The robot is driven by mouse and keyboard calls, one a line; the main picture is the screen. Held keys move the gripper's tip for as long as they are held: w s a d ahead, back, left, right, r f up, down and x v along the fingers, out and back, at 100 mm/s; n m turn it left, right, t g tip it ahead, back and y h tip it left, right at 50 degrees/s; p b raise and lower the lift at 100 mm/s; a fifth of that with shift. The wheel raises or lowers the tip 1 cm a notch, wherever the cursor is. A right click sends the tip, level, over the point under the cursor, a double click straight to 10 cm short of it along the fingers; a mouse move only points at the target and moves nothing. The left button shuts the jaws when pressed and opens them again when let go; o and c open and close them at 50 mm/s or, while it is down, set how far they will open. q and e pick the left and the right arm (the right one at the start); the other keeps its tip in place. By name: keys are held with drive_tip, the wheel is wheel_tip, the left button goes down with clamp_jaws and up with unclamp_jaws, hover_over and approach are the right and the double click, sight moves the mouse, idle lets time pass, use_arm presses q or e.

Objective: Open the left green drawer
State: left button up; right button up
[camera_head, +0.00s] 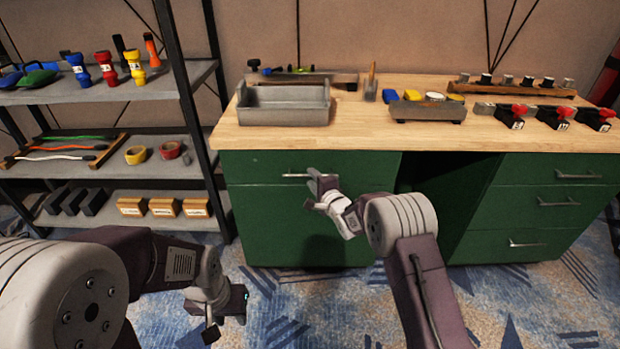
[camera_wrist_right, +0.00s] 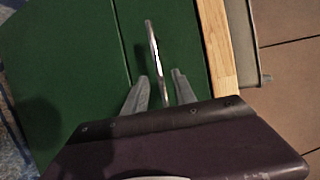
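The left green drawer (camera_head: 255,165) is the wide upper front on the left of the workbench, and it looks closed. Its metal bar handle (camera_head: 296,176) also shows in the right wrist view (camera_wrist_right: 152,42). My right gripper (camera_head: 318,188) is at the right end of this handle. In the right wrist view its two fingers (camera_wrist_right: 161,82) are apart, with one end of the handle showing between them. I cannot tell whether they touch it. My left gripper (camera_head: 226,318) hangs low over the carpet, left of the cabinet; its finger opening is unclear.
The wooden worktop (camera_head: 350,125) overhangs the drawer and carries a grey tray (camera_head: 284,114) and several tools. A shelf rack (camera_head: 110,178) stands to the left. An open knee space (camera_head: 440,180) separates the left cabinet from the right-hand drawers (camera_head: 555,205).

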drive_tip(key=shift+x, duration=1.45)
clamp_jaws()
idle(0.3)
